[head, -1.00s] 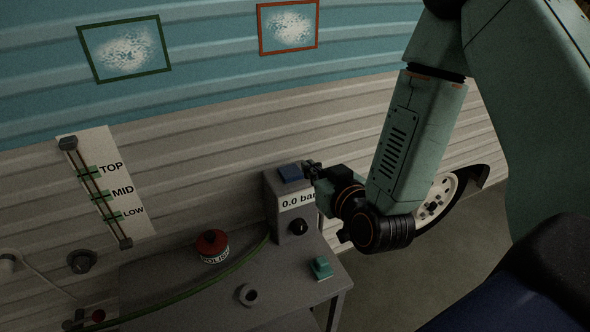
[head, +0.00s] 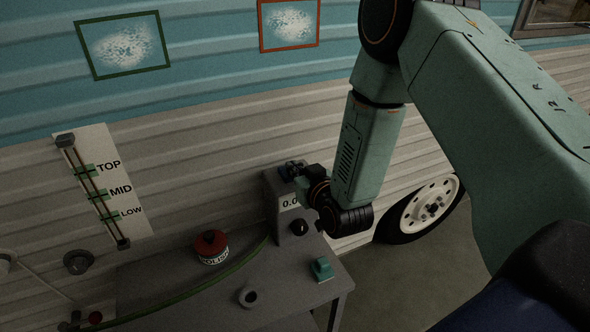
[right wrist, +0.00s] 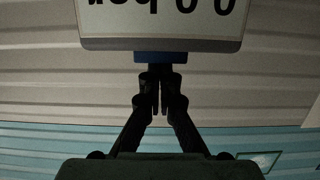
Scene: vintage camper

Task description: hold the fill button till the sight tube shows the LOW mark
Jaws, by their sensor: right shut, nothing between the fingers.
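The sight tube (head: 93,188) runs slanted down a white board on the wall, with green clips at TOP, MID and LOW. I cannot make out a liquid level in it. The grey pump box (head: 276,215) stands on the bench, and its display reads 0.0, partly hidden by my arm. The blue button on its top is mostly covered by my right gripper (head: 291,168). In the right wrist view the blue button (right wrist: 175,57) shows at the tips of the right gripper (right wrist: 158,70), which is shut and empty. Whether it presses the button is unclear. My left gripper is not seen.
A red-topped POLISH tin (head: 212,247), a teal block (head: 322,268) and a dark ring (head: 248,297) sit on the grey bench (head: 200,300). A green hose (head: 215,279) curves across it. A wheel (head: 425,208) stands behind my right arm.

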